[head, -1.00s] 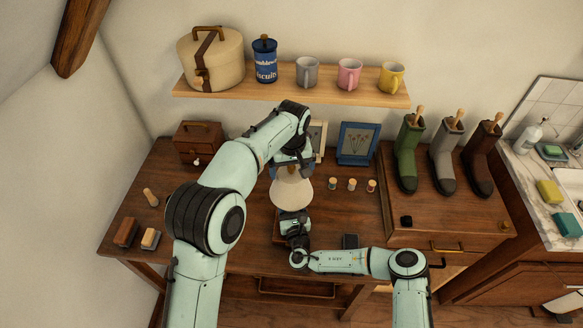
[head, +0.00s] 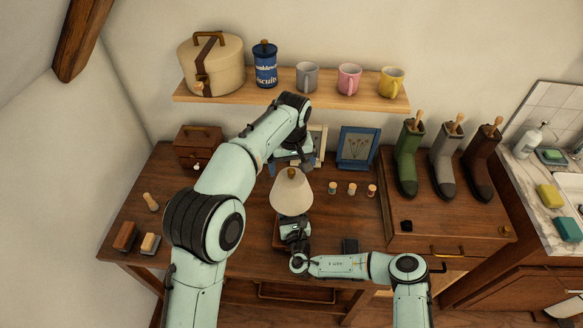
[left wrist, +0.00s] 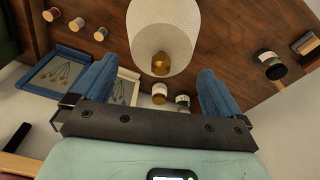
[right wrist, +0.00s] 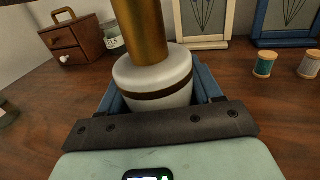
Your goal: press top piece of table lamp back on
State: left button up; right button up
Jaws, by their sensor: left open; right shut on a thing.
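The table lamp has a cream shade (head: 291,197) with a small brass top piece (head: 291,173), on the desk below my left gripper. The left wrist view shows the shade (left wrist: 165,30) and the brass top piece (left wrist: 160,64) beyond the fingers. My left gripper (head: 293,163) is open and empty, just behind and above the lamp top; its blue fingers (left wrist: 157,88) are apart from it. My right gripper (right wrist: 160,88) is shut on the white lamp base (right wrist: 157,78) with a brown band, under a brass stem (right wrist: 140,28). In the head view the shade and arm hide the base.
Picture frames (head: 357,148) stand behind the lamp, and several thread spools (head: 351,189) lie to its right. A small wooden chest (head: 198,147) stands at the back left. A shelf (head: 300,95) with mugs hangs above.

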pick_arm(q)
jog(key=shift+r, duration=1.2)
pick_arm(e)
jog(key=shift+r, duration=0.1)
jog(key=o, duration=1)
